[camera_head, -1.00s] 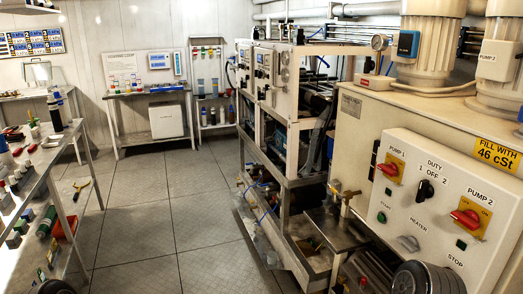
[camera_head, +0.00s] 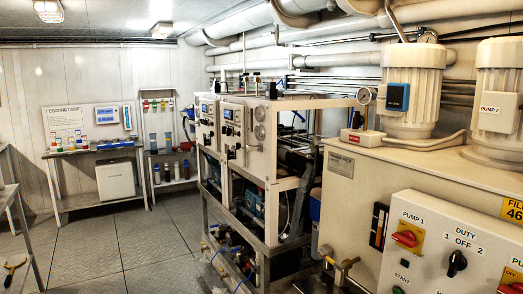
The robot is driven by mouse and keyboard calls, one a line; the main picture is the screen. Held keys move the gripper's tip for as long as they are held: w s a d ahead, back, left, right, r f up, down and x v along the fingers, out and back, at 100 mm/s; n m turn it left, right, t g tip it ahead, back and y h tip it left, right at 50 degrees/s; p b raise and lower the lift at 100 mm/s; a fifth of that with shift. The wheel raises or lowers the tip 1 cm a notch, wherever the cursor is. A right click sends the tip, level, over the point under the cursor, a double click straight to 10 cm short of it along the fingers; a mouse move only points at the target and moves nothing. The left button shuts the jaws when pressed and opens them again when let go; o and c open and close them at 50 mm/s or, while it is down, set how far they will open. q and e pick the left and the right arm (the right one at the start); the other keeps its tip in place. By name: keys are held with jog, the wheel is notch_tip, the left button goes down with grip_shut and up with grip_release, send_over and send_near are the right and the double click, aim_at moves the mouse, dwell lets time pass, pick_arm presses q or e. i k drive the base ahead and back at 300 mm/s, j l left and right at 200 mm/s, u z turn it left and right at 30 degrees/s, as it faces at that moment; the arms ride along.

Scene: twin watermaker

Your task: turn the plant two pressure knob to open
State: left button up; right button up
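The watermaker frame stands in the middle of the head view, with two pale front panels side by side, a farther one (camera_head: 207,111) and a nearer one (camera_head: 242,133). Each carries small dark displays and fittings. Round gauge-like discs (camera_head: 259,131) sit at the right of the nearer panel. The plant two pressure knob cannot be made out at this size, and I cannot read which panel is plant two. Neither of my grippers is in view.
A cream cabinet (camera_head: 400,172) with pump motors (camera_head: 414,95) and a switch box (camera_head: 455,250) fills the right side. A coating-loop bench (camera_head: 95,152) stands at the back left. A bench edge is at far left. The tiled floor (camera_head: 130,245) between is clear.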

aim_at(250, 148)
jog(key=i+j+z, duration=0.35)
jog(key=i+j, duration=0.15)
jog(key=i, duration=0.4)
jog(key=i+j+z, duration=0.35)
jog(key=i+j, duration=0.4)
jog(key=i, duration=0.1)
